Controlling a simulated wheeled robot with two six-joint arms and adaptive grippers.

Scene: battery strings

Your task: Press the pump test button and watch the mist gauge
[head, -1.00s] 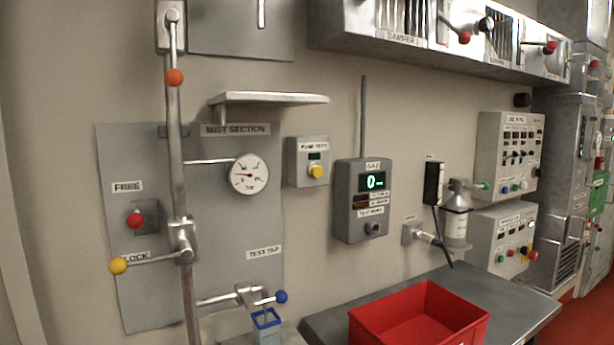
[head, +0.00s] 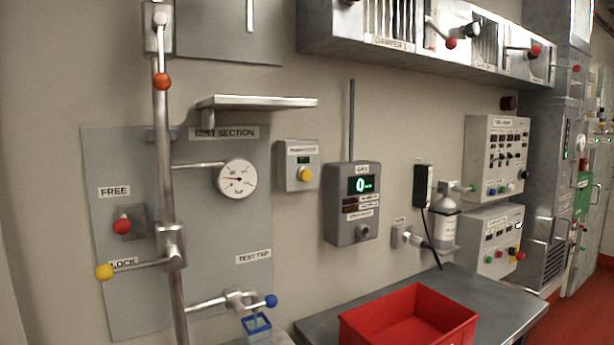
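The pump test box (head: 297,165) is a small grey box on the wall with a yellow round button (head: 305,174) and a small dark display above it. Its label is too blurred to read surely. The mist gauge (head: 236,178) is a round white dial with a red needle pointing left, on the grey panel marked MIST SECTION (head: 222,133). Its numbers are too small to read. Neither of my grippers shows in the head view.
A vertical pipe (head: 163,200) carries red- and yellow-knobbed levers. A shelf (head: 258,102) juts out above the gauge. The gas box (head: 351,205) reads 0. A red crate (head: 408,325) stands on a grey bench (head: 500,300). A blue-knobbed test tap (head: 240,300) is lower left.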

